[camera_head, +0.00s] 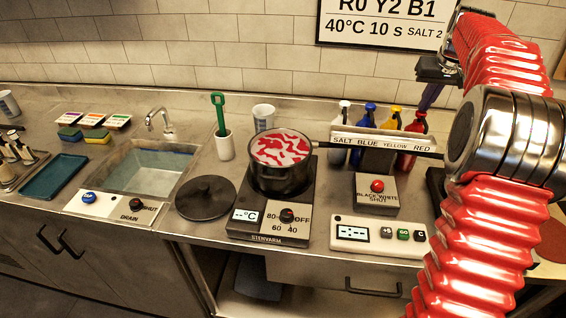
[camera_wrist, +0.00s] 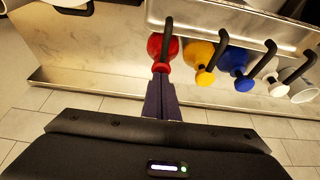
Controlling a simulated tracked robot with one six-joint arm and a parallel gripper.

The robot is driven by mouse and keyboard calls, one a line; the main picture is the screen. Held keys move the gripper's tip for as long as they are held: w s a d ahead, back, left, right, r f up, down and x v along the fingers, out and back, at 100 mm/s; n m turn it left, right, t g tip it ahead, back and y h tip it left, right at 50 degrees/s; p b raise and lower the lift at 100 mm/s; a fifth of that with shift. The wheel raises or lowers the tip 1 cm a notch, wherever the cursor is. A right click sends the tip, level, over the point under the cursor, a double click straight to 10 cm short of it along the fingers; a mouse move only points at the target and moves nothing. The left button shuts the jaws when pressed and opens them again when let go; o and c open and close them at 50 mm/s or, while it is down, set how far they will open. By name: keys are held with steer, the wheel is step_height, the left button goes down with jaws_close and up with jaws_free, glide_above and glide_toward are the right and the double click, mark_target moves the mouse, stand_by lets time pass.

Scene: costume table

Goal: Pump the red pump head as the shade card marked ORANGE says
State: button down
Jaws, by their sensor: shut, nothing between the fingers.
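The red pump bottle (camera_head: 409,150) stands at the right end of the dispenser row, behind a label strip reading SALT, BLUE, YELLOW, RED. Its red pump head (camera_wrist: 160,68) and black spout show in the wrist view. My gripper (camera_head: 424,106) is shut and empty, pointing down, with its tips at the red pump head; I cannot tell whether they touch. The fingers (camera_wrist: 160,84) also show in the wrist view. Three small colour cards (camera_head: 92,121) stand behind the sink; their writing is too small to read. A wall sign (camera_head: 384,22) shows R0 Y2 B1, cut off above.
Yellow (camera_head: 389,120), blue (camera_head: 364,120) and white (camera_head: 341,120) pump bottles stand left of the red one. A pot (camera_head: 281,180) with red-and-white contents sits on the stove. A red-button box (camera_head: 376,197) and a timer panel (camera_head: 378,236) stand in front.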

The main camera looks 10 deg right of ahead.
steer(key=shift+r, duration=0.75)
step_height(320, 180, up, 6)
steer(key=shift+f, duration=0.1)
stand_by(0.9)
steer(key=shift+a, duration=0.15)
